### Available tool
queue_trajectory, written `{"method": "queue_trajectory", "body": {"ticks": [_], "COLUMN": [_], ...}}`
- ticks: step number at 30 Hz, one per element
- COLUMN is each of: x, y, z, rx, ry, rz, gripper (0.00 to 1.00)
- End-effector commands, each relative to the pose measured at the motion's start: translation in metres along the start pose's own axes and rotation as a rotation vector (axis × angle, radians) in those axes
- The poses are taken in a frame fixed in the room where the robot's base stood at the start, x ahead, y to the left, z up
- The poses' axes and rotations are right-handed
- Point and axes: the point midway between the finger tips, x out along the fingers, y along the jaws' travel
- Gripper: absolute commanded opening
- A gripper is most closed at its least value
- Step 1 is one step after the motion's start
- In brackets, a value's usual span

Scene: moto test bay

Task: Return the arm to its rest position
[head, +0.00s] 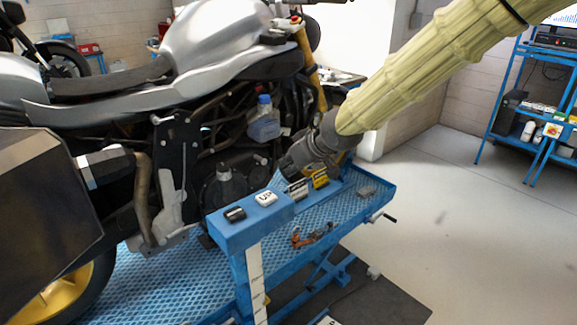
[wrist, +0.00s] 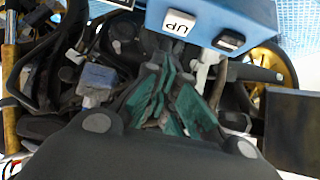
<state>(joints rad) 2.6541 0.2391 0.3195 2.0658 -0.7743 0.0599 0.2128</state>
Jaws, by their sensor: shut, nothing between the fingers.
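My arm, in a pale yellow ribbed sleeve, reaches in from the upper right in the head view. My dark gripper (head: 287,166) is at its end, beside the motorcycle's engine and just above and behind the blue control box (head: 250,232). In the wrist view my gripper (wrist: 172,88) shows its green finger pads, shut with nothing held. A white button marked UP (head: 265,198) sits on the box top, and it also shows in the wrist view (wrist: 178,23). A black button (head: 235,214) is beside it. I cannot tell whether the gripper touches anything.
A silver and black motorcycle (head: 150,95) stands on a blue lift platform (head: 160,285). A bottle with a blue cap (head: 264,122) is by the engine. An orange tool (head: 313,236) lies on the platform. A blue shelf (head: 510,110) stands at right. The floor between is clear.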

Motion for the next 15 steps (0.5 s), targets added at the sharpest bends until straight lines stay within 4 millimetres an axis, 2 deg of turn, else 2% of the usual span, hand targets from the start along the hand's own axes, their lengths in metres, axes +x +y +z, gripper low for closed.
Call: {"method": "queue_trajectory", "body": {"ticks": [5,8,11,15], "x": [0.002,0.013,0.033,0.067], "y": [0.000,-0.002,-0.006,-0.016], "z": [0.003,0.019,0.055,0.124], "rx": [0.003,0.022,0.067,0.153], "ry": [-0.003,-0.019,-0.054,-0.120], "rz": [-0.001,-0.010,-0.026,-0.048], "gripper": [0.00,0.00,0.00,0.00]}}
